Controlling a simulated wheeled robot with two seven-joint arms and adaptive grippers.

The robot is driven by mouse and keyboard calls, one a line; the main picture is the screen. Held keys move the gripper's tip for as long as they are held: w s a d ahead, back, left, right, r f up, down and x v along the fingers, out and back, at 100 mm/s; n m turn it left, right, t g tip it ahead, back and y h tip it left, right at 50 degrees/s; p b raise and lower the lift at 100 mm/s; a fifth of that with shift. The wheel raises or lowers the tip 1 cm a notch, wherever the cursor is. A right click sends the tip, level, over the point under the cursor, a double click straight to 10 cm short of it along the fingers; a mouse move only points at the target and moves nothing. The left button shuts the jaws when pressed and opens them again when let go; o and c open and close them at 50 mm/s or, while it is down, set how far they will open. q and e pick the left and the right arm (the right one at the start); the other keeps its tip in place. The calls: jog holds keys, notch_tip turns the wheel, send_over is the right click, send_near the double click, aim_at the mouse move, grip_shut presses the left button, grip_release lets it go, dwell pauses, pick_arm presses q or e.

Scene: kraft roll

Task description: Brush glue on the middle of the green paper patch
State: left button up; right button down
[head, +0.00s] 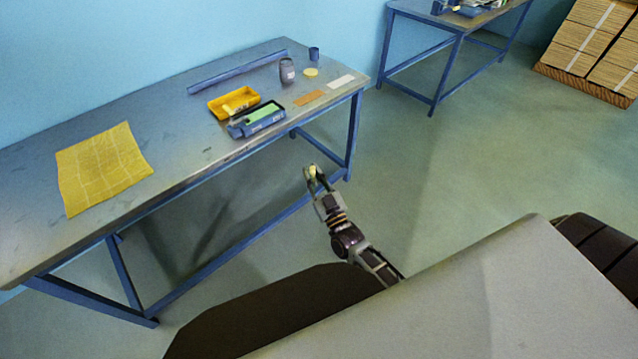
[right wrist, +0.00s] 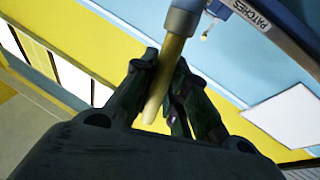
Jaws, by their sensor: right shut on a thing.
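The green paper patch (head: 265,115) lies in a blue tray (head: 237,133) near the front edge of the bench. My right gripper (head: 313,175) is off the bench's front edge, below and to the right of the tray. In the right wrist view my right gripper (right wrist: 162,80) is shut on a tan handle with a grey band, seemingly the brush (right wrist: 176,52); its bristles are not seen. Part of a tray labelled PATCHES (right wrist: 262,22) shows at the upper right there. A grey labelled jar (head: 287,72), perhaps the glue pot, stands farther back. My left gripper is out of view.
A yellow tray (head: 225,104) sits behind the blue one. A blue cup (head: 314,53), a cream disc (head: 311,72), a brown strip (head: 308,98) and a white strip (head: 341,82) lie toward the right end. A yellow sheet (head: 100,167) lies left; bench between is clear.

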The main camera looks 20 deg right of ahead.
jog(key=w+d+r+n+y, duration=0.1)
jog(key=w+r+y, duration=0.1)
jog(key=w+r, duration=0.6)
jog(key=w+d+r+n+g+y, duration=0.1)
jog(key=w+r+n+y, duration=0.1)
jog(key=w+r, duration=0.6)
jog(key=w, duration=0.6)
jog(key=shift+w+d+y, duration=0.35)
jog(key=shift+y, duration=0.05)
